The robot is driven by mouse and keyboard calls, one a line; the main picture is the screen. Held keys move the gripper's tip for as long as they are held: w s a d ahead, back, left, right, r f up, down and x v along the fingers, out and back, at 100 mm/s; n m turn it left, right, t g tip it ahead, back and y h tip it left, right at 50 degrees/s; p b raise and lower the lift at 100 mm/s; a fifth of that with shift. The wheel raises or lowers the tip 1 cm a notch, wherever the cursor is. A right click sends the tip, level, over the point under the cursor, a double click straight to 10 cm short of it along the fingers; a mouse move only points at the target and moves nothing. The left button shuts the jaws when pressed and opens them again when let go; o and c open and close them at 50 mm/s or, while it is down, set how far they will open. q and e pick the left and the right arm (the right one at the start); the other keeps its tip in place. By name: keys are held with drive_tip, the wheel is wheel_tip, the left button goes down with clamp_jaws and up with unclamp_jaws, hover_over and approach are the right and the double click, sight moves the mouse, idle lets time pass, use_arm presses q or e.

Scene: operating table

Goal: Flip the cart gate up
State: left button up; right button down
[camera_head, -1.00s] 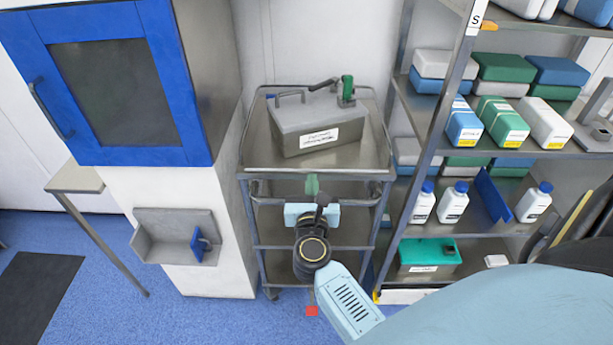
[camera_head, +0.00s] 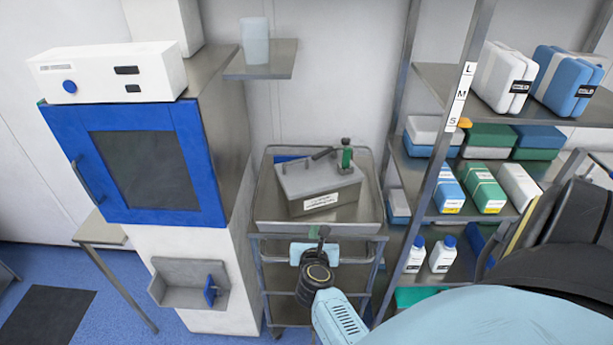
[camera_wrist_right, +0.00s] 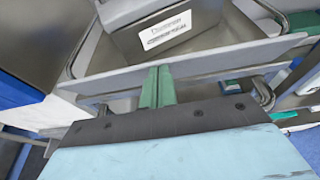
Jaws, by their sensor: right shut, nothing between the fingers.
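The steel cart (camera_head: 262,275) stands at centre in the head view, with a tray-like top. A flat grey gate panel (camera_head: 285,229) runs along the front edge of the top. It also crosses the right wrist view (camera_wrist_right: 230,68); its exact tilt is hard to tell. My right gripper (camera_head: 323,232) is at the middle of this front edge, its green fingers together and empty. In the right wrist view the fingers (camera_wrist_right: 157,88) overlap the panel's face and look to be against it; contact is not certain. My left gripper is out of view.
A grey lidded box (camera_head: 300,190) with a handle and a green-topped fitting sits on the cart top. A shelf rack (camera_head: 433,165) with boxes and bottles stands close on the right. A blue-doored cabinet (camera_head: 205,165) stands on the left.

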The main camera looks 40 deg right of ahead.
drive_tip(key=shift+w+d+r+p, duration=0.6)
drive_tip(key=shift+w+d+p, duration=0.05)
drive_tip(key=shift+w+d, duration=0.2)
drive_tip(key=shift+r, duration=0.15)
drive_tip(key=s+a+r+p, duration=0.5)
drive_tip(key=r+p, duration=0.1)
drive_tip(key=shift+r, duration=0.4)
drive_tip(key=shift+f, duration=0.1)
idle(0.6)
